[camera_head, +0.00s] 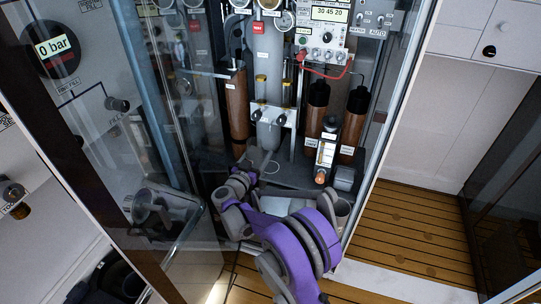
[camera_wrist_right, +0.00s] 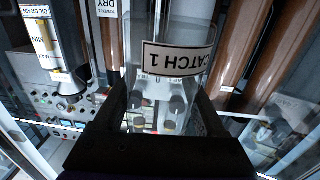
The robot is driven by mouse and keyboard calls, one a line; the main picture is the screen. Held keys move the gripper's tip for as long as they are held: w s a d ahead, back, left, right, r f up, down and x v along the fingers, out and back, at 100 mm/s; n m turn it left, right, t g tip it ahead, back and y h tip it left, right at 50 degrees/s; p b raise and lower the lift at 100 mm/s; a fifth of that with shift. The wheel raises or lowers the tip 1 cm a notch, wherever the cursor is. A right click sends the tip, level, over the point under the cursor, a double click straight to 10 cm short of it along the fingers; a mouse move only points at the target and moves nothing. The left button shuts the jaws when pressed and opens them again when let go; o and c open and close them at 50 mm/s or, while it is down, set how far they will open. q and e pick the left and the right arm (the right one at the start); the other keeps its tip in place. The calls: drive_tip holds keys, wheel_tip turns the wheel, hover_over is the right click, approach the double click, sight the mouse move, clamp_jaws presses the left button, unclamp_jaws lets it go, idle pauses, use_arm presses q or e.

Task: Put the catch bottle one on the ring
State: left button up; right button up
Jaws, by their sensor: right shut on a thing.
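The catch bottle one (camera_wrist_right: 175,58) is a clear cylinder with a white "CATCH 1" label, which reads upside down in the right wrist view. My right gripper (camera_wrist_right: 165,95) is shut on it, with a dark finger on each side. In the head view my purple and grey right arm reaches into the cabinet, and its gripper end (camera_head: 243,168) is low in front of the brown cylinders. The bottle is hard to make out there. A thin pale loop (camera_head: 272,167) shows beside the gripper end; I cannot tell if it is the ring. My left gripper is not in view.
Brown cylinders (camera_head: 237,105) and dark-topped brown bottles (camera_head: 316,115) stand at the back of the cabinet. A small labelled sight tube (camera_head: 326,152) stands on the right. A glass door (camera_head: 130,160) stands open on the left. Wooden floor (camera_head: 410,235) lies clear on the right.

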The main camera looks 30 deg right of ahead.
wheel_tip(320, 180, down, 8)
drive_tip(key=shift+r+b, duration=0.2)
drive_tip(key=shift+b, duration=0.5)
drive_tip(key=x, duration=0.8)
drive_tip(key=shift+w+d+r+b, duration=0.15)
drive_tip(key=shift+r+b, duration=0.1)
drive_tip(key=shift+b, duration=0.15)
drive_tip(key=shift+w+d, duration=0.3)
drive_tip(key=shift+d, duration=0.05)
drive_tip(key=x, duration=0.3)
drive_tip(key=shift+w+d+b, duration=0.1)
drive_tip(key=shift+d+b, duration=0.2)
drive_tip(key=shift+b, duration=0.05)
drive_tip(key=shift+w+f, duration=0.1)
drive_tip(key=shift+f, duration=0.45)
drive_tip(key=shift+f+b, duration=0.1)
drive_tip(key=shift+b, duration=0.2)
drive_tip(key=o, duration=1.3)
